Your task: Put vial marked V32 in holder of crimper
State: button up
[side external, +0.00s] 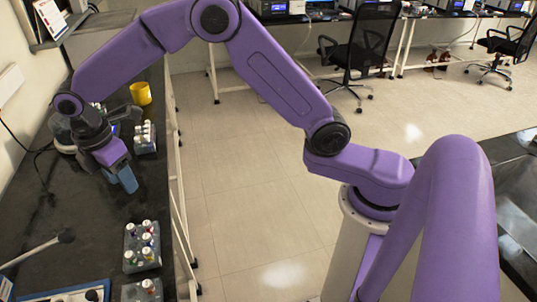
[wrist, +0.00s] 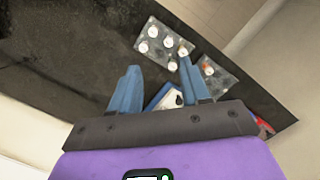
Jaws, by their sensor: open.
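My gripper (side external: 122,182) hangs over the dark bench on the left in the side external view, blue fingers pointing down. In the wrist view its two fingers (wrist: 160,82) are spread, with nothing held between them. Capped vials stand in a grey rack (side external: 142,264) nearer the camera than my gripper; this rack also appears ahead of the fingers in the wrist view (wrist: 153,58). Vial labels are too small to read, so I cannot tell which is V32.
Another vial rack (side external: 146,148) and a yellow cup (side external: 140,93) stand beyond my gripper. A third rack (side external: 130,293) and a blue-edged white item (side external: 72,294) are at the near edge. Bench between my gripper and the middle rack looks clear.

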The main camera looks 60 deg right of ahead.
jog(key=s+d+r+m, duration=0.1)
jog(key=s+d+r, duration=0.1)
jog(key=s, duration=0.6)
jog(key=s+d+r+m, duration=0.1)
jog(key=s+d+r, duration=0.2)
jog(key=s+d, duration=0.2)
jog(key=s, duration=0.3)
jog(key=shift+s+d+m+y, duration=0.25)
jog(key=shift+d+m+y, duration=0.05)
jog(key=shift+y, duration=0.1)
jog(key=s+d+m, duration=0.1)
jog(key=s+d, duration=0.2)
jog(key=s, duration=0.2)
jog(key=s+d, duration=0.4)
jog(key=s, duration=0.1)
jog(key=s+d+f+m+y, duration=0.1)
jog(key=s+d, duration=0.3)
jog(key=s, duration=0.1)
jog(key=shift+s+d+f+m, duration=0.1)
jog(key=shift+s+d+m, duration=0.05)
jog(key=shift+m, duration=0.15)
jog(key=shift+c, duration=0.9)
jog(key=shift+s+d+f, duration=0.1)
jog(key=shift+s+d, duration=0.05)
jog(key=shift+s, duration=0.1)
jog(key=shift+c, duration=0.8)
